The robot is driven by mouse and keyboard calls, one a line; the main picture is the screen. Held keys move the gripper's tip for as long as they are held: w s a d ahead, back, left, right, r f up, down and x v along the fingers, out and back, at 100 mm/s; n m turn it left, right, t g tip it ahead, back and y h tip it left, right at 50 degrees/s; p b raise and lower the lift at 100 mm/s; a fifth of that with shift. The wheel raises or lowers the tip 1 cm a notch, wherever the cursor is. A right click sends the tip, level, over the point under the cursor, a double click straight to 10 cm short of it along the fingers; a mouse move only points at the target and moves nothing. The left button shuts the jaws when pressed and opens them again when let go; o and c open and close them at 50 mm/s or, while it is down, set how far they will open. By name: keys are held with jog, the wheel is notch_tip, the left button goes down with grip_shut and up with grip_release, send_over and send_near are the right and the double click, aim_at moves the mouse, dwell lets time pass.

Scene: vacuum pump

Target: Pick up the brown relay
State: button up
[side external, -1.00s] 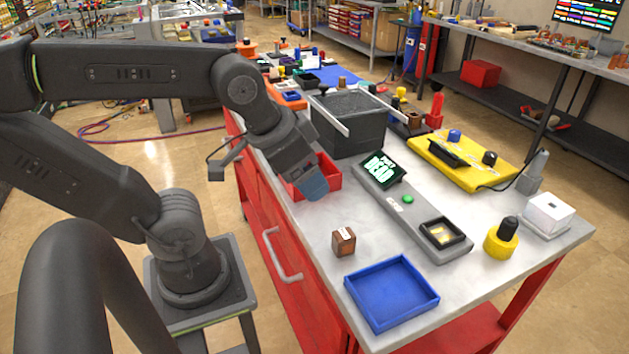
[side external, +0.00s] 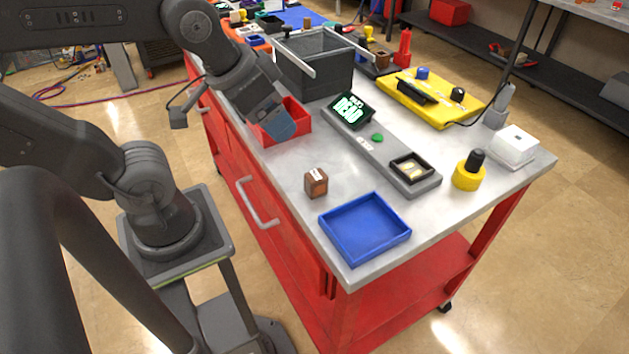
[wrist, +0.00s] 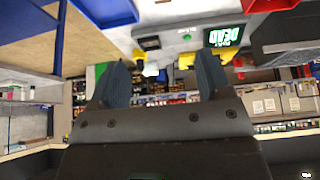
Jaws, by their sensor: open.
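The brown relay (side external: 316,184), a small block with a pale label on top, stands on the grey bench top just behind the blue tray (side external: 365,228). My gripper (side external: 281,128) is beside the red bin in the side external view, up and to the left of the relay and apart from it. In the wrist view my gripper (wrist: 161,78) shows two blue-grey fingers spread wide with nothing between them. The blue tray (wrist: 103,12) is at the top there. I cannot make out the relay clearly in the wrist view.
A red bin (side external: 297,111) and a dark grey bin (side external: 313,75) stand behind the relay. A grey panel (side external: 385,153) with a lit display lies to its right. A yellow-based black knob (side external: 468,172) is further right. The bench surface around the relay is clear.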

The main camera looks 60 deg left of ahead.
dwell(0.8)
jog(key=m+g, duration=0.6)
jog(key=m, duration=1.2)
send_over(315, 173)
notch_tip(315, 173, down, 5)
jog(key=f, duration=0.7)
jog(key=shift+s+d+f, duration=0.1)
jog(key=shift+s+f, duration=0.1)
jog(key=shift+f, duration=0.05)
jog(key=shift+w+f, duration=0.15)
jog(key=shift+f, duration=2.75)
jog(key=shift+c, duration=0.3)
jog(key=c, duration=1)
jog(key=shift+o, duration=0.2)
